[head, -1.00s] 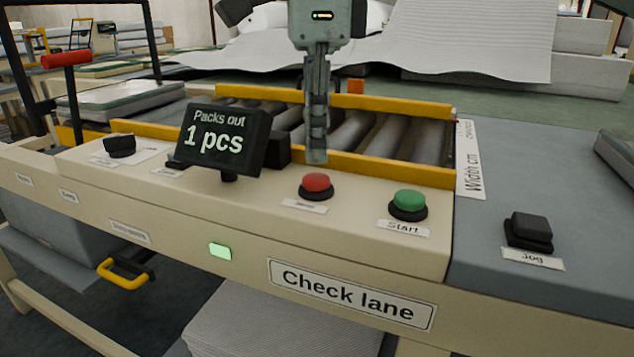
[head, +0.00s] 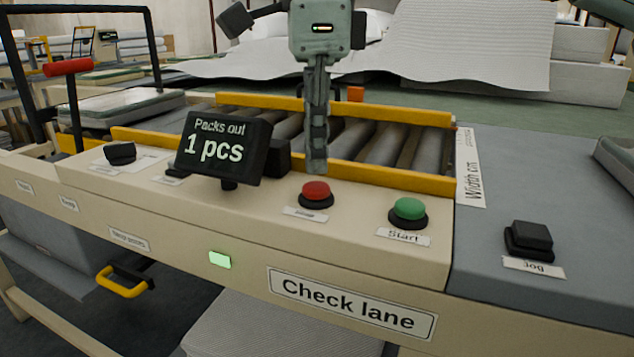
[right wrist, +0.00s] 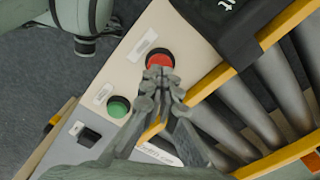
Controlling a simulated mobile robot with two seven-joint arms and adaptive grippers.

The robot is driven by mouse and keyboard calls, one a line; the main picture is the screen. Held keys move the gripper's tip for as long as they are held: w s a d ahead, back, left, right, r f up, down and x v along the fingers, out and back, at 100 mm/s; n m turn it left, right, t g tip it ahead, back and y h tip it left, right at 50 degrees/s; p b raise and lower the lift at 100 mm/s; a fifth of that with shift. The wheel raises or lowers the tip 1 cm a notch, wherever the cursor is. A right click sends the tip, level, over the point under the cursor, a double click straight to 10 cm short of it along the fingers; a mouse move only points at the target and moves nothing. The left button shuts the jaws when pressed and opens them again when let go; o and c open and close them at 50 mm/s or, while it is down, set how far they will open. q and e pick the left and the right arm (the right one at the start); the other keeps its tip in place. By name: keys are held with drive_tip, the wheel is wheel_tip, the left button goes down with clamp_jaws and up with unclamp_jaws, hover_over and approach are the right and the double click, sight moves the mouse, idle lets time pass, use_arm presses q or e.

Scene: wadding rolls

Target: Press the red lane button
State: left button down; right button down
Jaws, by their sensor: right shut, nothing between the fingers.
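The red lane button (head: 316,192) sits on the beige panel of the check lane, with a black collar around its base. My right gripper (head: 317,168) points down just above and behind it, shut and empty. In the head view a narrow gap seems to show between its fingertips and the red cap. In the right wrist view the shut fingertips (right wrist: 159,74) overlap the near edge of the red button (right wrist: 160,58); whether they touch it, I cannot tell. My left gripper is not in view.
A green Start button (head: 409,209) sits right of the red one. A black display (head: 224,146) reading "Packs out 1 pcs" stands to the left. Yellow rails (head: 385,177) and rollers lie behind. A black Jog button (head: 529,236) is at the far right.

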sight(316, 185)
drive_tip(key=shift+f, duration=0.1)
idle(0.4)
drive_tip(key=shift+f+b, duration=0.7)
drive_tip(key=shift+f, duration=0.45)
drive_tip(key=shift+r+p, duration=1.1)
drive_tip(key=shift+r, duration=0.15)
drive_tip(key=shift+r, duration=0.1)
wheel_tip(316, 185, up, 6)
drive_tip(key=p, duration=0.5)
